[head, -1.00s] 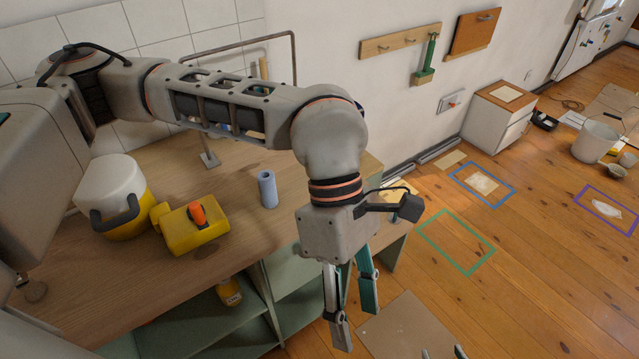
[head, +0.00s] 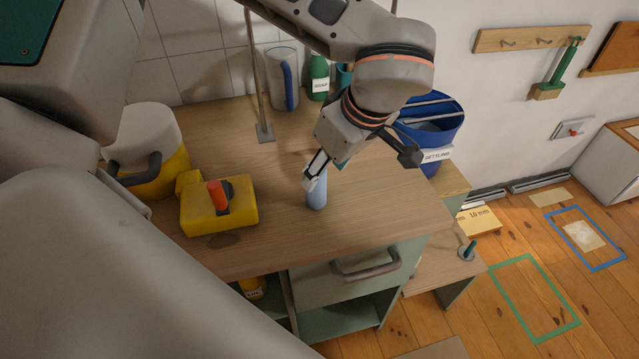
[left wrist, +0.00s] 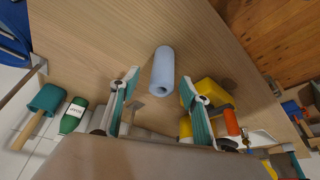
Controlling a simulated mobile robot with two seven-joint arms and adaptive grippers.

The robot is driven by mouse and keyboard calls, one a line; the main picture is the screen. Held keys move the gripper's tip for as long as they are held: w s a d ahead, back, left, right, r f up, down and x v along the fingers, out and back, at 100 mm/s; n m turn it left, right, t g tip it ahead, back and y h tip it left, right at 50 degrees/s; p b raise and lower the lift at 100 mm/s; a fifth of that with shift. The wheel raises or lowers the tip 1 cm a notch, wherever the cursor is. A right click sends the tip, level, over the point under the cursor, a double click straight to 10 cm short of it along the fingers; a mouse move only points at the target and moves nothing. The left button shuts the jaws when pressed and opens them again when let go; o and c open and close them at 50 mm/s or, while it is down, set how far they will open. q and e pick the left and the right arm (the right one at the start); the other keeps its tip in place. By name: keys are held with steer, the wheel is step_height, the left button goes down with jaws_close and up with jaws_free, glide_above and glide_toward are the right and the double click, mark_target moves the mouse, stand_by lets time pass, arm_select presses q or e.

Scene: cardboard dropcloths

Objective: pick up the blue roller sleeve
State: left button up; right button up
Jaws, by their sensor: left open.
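The blue roller sleeve (head: 317,192) stands upright on the wooden worktop (head: 270,245) near its front edge, with its top partly hidden by my gripper in the head view. My left gripper (head: 316,170) is over the sleeve, tilted downward. My right gripper is not in view.
A thin metal post (head: 262,90), a pitcher (head: 282,80) and a green bottle (head: 319,78) stand behind. A blue bucket (head: 432,120) is right of the arm.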

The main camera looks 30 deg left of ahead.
arm_select(q)
steer(key=x, duration=0.4)
steer(key=shift+s+a+f, duration=0.2)
steer(key=shift+s+a, duration=0.05)
steer(key=shift+w+a+f, duration=0.15)
steer(key=shift+a+f, duration=0.05)
steer(key=shift+f, duration=0.3)
steer(key=c, duration=0.9)
